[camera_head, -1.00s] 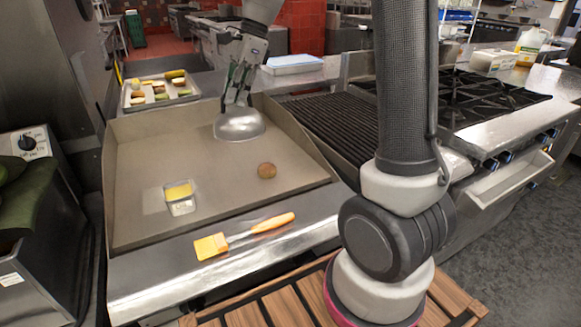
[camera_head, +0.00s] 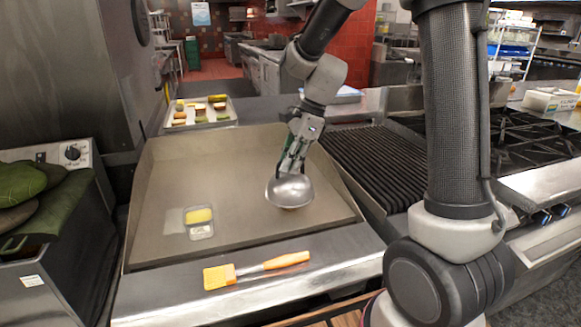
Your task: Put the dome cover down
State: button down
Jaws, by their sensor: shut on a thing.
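The dome cover (camera_head: 289,192) is a shiny silver metal bowl shape, rounded side up, over the right part of the flat griddle (camera_head: 165,165). My gripper (camera_head: 291,170) is above it, with its fingers shut on the top of the dome. The rim looks at or very near the griddle surface; I cannot tell whether it touches.
A clear container with yellow content (camera_head: 199,216) sits on the griddle at left. An orange-handled brush (camera_head: 257,269) lies on the front ledge. A food tray (camera_head: 200,115) stands behind the griddle. A ribbed grill (camera_head: 375,160) is to the right. The griddle's middle is clear.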

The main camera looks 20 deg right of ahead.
jog(key=shift+f, duration=0.55)
jog(key=shift+f, duration=0.15)
jog(key=shift+f, duration=0.45)
jog(key=c, duration=1.5)
grip_release()
